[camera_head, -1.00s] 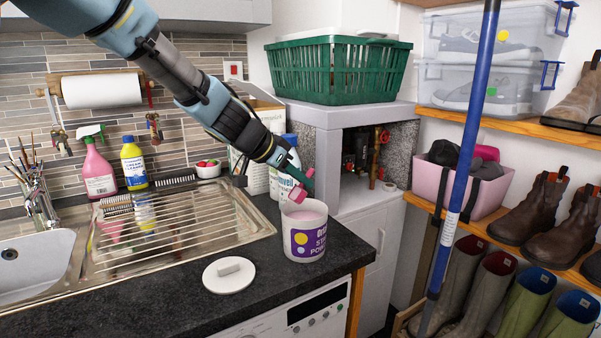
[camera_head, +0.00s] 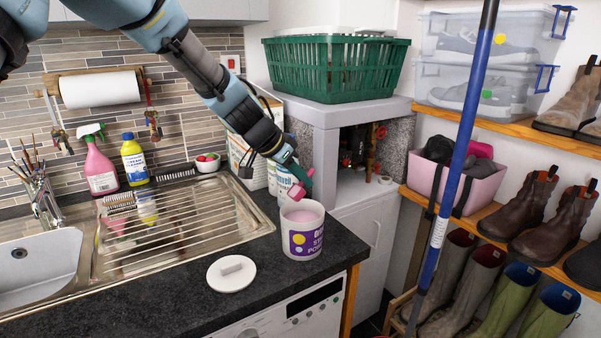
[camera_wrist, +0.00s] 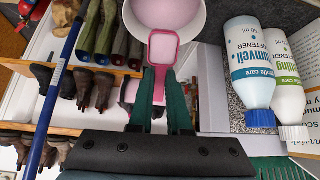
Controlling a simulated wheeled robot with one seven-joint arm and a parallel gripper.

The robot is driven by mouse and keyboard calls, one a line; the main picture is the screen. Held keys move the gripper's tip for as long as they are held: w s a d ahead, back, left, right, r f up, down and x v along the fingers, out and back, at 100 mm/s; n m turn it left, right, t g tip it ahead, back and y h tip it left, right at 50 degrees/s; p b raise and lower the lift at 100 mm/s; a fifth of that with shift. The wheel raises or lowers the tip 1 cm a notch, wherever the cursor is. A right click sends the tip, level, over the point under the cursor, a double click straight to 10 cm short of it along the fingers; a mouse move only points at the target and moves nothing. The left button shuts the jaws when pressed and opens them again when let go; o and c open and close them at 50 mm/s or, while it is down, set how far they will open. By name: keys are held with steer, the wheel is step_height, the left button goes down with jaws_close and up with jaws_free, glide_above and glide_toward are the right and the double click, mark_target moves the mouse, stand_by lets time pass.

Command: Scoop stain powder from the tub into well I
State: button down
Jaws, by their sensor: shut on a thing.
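The stain powder tub (camera_head: 302,238) is white with a purple label and stands open on the dark worktop, with pale pink powder inside. Its rim and powder also show at the top of the wrist view (camera_wrist: 170,14). My gripper (camera_head: 304,180) is above the tub, its green fingers (camera_wrist: 161,90) shut on a pink scoop (camera_head: 299,192). In the wrist view the scoop's square head (camera_wrist: 163,48) overlaps the tub's rim. Its inside looks pale, but I cannot tell whether it holds powder. I can make out no well marked I.
A white lid (camera_head: 231,273) lies left of the tub. Behind the tub stand white bottles (camera_head: 286,184). The sink drainer (camera_head: 185,235) is on the left. A blue pole (camera_head: 457,150) rises before the shoe shelves, with several wellies (camera_head: 468,285) below.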

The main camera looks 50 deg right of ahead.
steer(key=shift+d+r, duration=0.1)
steer(key=shift+r, duration=0.25)
steer(key=shift+s+d+y, duration=0.15)
steer(key=shift+y, duration=0.15)
steer(key=shift+d+r+y, duration=0.1)
steer(key=shift+d+y, duration=0.05)
steer(key=shift+y, duration=0.15)
steer(key=shift+d+r+t+y, duration=0.25)
steer(key=shift+r+t+y, duration=0.05)
steer(key=shift+r+y, duration=0.3)
steer(key=shift+s+d+r+t+y+p, duration=0.1)
steer(key=shift+d+r+t+y+p, duration=0.15)
steer(key=shift+r+y, duration=0.35)
steer(key=shift+d+r+t+y+p, duration=0.2)
steer(key=shift+d+r+y, duration=0.2)
steer(key=shift+y, duration=0.4)
steer(key=shift+s, duration=0.1)
